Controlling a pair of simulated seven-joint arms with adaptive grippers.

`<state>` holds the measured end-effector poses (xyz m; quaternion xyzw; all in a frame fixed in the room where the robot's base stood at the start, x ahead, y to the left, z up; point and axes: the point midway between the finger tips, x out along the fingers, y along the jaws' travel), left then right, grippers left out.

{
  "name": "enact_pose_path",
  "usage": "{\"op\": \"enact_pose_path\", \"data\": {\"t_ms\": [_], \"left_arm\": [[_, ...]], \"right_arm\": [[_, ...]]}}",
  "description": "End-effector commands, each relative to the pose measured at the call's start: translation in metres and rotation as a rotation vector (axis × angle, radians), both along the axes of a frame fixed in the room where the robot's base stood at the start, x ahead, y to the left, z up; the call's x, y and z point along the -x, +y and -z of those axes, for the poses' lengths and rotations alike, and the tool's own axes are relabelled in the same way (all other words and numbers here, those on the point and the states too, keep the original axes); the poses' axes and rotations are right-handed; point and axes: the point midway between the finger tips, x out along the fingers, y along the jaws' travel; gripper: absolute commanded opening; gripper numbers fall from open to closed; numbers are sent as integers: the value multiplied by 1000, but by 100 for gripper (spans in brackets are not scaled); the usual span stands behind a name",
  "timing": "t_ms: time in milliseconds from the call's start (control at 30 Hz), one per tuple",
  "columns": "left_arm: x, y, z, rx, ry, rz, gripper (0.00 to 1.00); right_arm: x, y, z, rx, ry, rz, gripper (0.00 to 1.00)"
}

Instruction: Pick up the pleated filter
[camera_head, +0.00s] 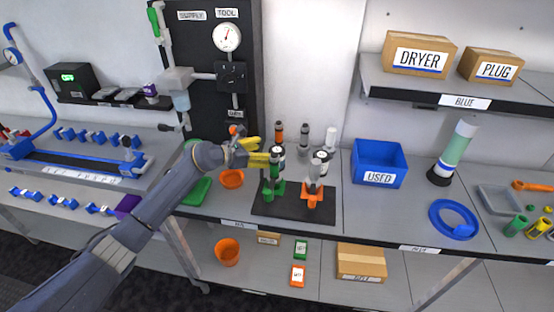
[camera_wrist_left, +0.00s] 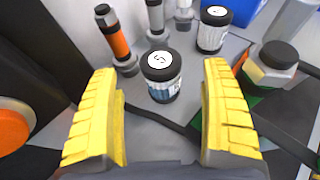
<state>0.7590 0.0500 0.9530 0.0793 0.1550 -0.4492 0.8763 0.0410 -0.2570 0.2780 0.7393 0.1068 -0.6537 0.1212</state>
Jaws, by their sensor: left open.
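My left gripper (camera_head: 264,150) has its yellow fingers apart over the dark stand on the bench. In the left wrist view the open gripper (camera_wrist_left: 161,82) frames a short cylinder with a black cap marked 5 and a white and blue body, which looks like the pleated filter (camera_wrist_left: 162,86). It stands upright ahead of and between the fingertips, and I see no contact. A similar black-capped cylinder (camera_wrist_left: 213,32) stands beyond it to the right. In the head view the near cylinder is partly hidden by the fingers. My right gripper is not in view.
An orange-and-black cylinder (camera_wrist_left: 115,38) and a grey one stand close behind.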

Motion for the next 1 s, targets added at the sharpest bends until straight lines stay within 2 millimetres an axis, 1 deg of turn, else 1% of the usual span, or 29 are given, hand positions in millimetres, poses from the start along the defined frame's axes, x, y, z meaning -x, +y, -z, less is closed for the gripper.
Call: {"op": "enact_pose_path", "data": {"t_ms": [100, 300, 467, 700, 1000], "left_arm": [[-9, -15, 5, 2, 1, 1, 81], [-21, -30, 13, 2, 1, 0, 81], [-25, -34, 15, 1, 1, 0, 81], [-25, -35, 15, 0, 0, 0, 81], [-24, -35, 15, 0, 0, 0, 47]], "right_arm": [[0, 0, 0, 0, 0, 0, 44], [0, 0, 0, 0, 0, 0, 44], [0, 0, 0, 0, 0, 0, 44], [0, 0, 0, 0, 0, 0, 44], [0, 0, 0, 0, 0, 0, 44]]}}
